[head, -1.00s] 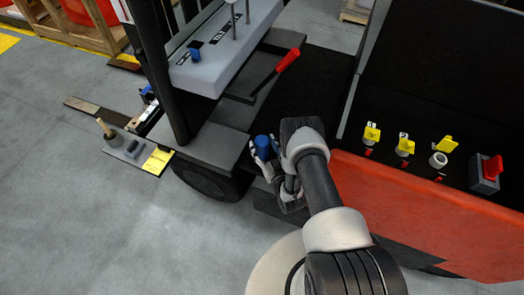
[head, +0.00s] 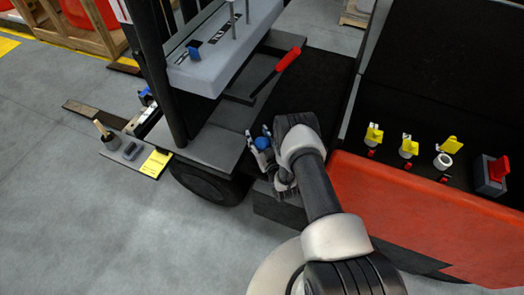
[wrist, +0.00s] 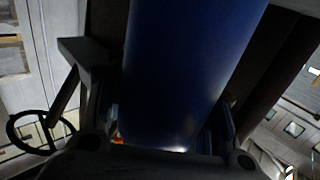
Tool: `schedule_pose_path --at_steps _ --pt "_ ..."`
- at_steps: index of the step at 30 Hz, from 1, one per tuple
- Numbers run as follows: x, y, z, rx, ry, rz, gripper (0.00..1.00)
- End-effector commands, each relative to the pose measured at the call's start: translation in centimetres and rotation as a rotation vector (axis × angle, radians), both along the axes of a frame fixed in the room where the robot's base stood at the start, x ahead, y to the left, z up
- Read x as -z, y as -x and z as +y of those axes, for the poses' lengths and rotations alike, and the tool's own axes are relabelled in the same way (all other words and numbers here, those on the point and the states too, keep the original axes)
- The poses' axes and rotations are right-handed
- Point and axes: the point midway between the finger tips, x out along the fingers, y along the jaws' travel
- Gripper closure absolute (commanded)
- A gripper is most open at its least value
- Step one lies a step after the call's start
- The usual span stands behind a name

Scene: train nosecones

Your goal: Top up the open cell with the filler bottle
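The blue filler bottle (head: 263,143) is in my gripper (head: 262,153), low beside the forklift body in the head view. In the wrist view the bottle (wrist: 190,70) is a large blue cylinder between the two fingers (wrist: 165,135), which close around its sides. Its nozzle cannot be made out. The open cell (head: 443,162) shows a round white mouth with its yellow cap tipped up, at the right on the dark battery top. Two more cells with yellow caps (head: 374,133) (head: 408,147) stand to its left. My gripper is well left of the cells.
A red-handled connector (head: 493,174) stands right of the open cell. The orange-red side panel (head: 420,215) lies between my arm and the battery top. A red-tipped lever (head: 287,60) and grey console (head: 225,50) are behind my gripper.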

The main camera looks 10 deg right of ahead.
Motion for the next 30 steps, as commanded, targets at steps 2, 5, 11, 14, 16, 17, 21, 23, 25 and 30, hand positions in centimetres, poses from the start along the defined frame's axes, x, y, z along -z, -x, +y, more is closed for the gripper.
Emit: schedule_pose_path --at_steps 2,5,11,14,16,17,21,23,25,30 --pt "0.02 0.02 0.0 0.0 0.0 0.0 0.59" --pt "0.03 0.03 0.0 0.0 0.0 0.0 0.65" --pt "0.05 0.05 -0.01 0.0 0.0 0.001 0.79" --pt "0.07 0.06 -0.01 0.0 0.0 0.001 0.85" --pt "0.08 0.06 -0.01 0.0 0.0 0.002 0.9" --pt "0.09 0.07 -0.01 0.0 0.0 0.002 0.92" --pt "0.11 0.08 0.0 0.0 0.0 0.003 1.0" --pt "0.12 0.09 0.0 0.0 0.0 0.003 1.0" --pt "0.14 0.09 0.0 0.0 0.0 0.003 1.0" --pt "0.16 0.11 -0.01 0.0 0.001 0.004 1.0"
